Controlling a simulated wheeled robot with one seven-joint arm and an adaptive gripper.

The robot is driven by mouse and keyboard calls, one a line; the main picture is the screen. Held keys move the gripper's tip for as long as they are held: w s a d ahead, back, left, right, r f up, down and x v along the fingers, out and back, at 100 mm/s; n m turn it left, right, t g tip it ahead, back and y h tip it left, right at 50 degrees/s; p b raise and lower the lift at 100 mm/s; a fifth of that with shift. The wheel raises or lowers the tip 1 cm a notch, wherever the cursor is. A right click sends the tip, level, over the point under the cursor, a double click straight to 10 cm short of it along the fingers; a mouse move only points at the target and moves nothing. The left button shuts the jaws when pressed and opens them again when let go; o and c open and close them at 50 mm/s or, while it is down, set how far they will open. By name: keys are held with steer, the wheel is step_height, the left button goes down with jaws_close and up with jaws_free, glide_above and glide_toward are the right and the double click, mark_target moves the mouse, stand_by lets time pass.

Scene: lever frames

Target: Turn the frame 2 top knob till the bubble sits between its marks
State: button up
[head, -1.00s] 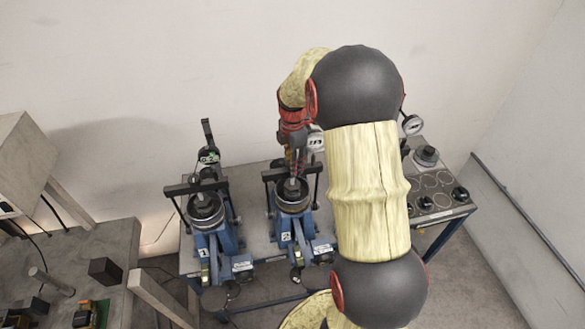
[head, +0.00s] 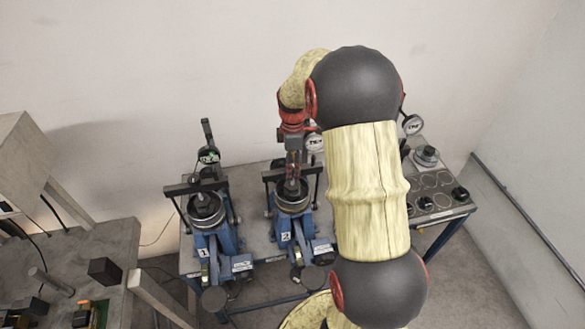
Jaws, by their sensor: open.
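Frame 2 (head: 285,235) is a blue lever frame marked "2" on the middle table, with a dark round head (head: 292,199) under a black crossbar. My gripper (head: 292,182) points down over this head, its fingers at the level of the crossbar. It is open. The fingers hide most of the top knob, and I cannot tell whether they touch it. The bubble and its marks are too small to make out.
Frame 1 (head: 212,240), a like blue frame, stands to the left. Dial gauges (head: 412,125) and a panel with dark knobs (head: 438,188) are at the right, partly behind my arm. A grey bench (head: 120,245) stands at the far left.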

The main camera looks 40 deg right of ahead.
steer(key=shift+w, duration=0.1)
steer(key=shift+r+p, duration=1.75)
steer(key=shift+r, duration=1.35)
steer(key=shift+f, duration=0.1)
steer(key=shift+a+b, duration=0.1)
steer(key=shift+b, duration=0.2)
steer(key=s+a+m+t+b, duration=0.3)
steer(key=s+a+m+b, duration=0.35)
steer(key=a+b, duration=0.85)
steer(key=s+a+f+m+t+b, duration=0.1)
steer(key=s+a+f+m+b, duration=0.1)
steer(key=s+a+f+b, duration=0.2)
steer(key=s+a+f+m+t+b, duration=0.1)
steer(key=s+a+f+m+b, duration=0.1)
steer(key=s+a+f+b, duration=0.3)
steer(key=s+f+b, duration=0.1)
steer(key=s+b, duration=0.2)
steer(key=s, duration=0.3)
steer(key=shift+s+a+t+b, duration=0.2)
steer(key=shift+a+t+b, duration=0.05)
steer(key=shift+t+b, duration=0.05)
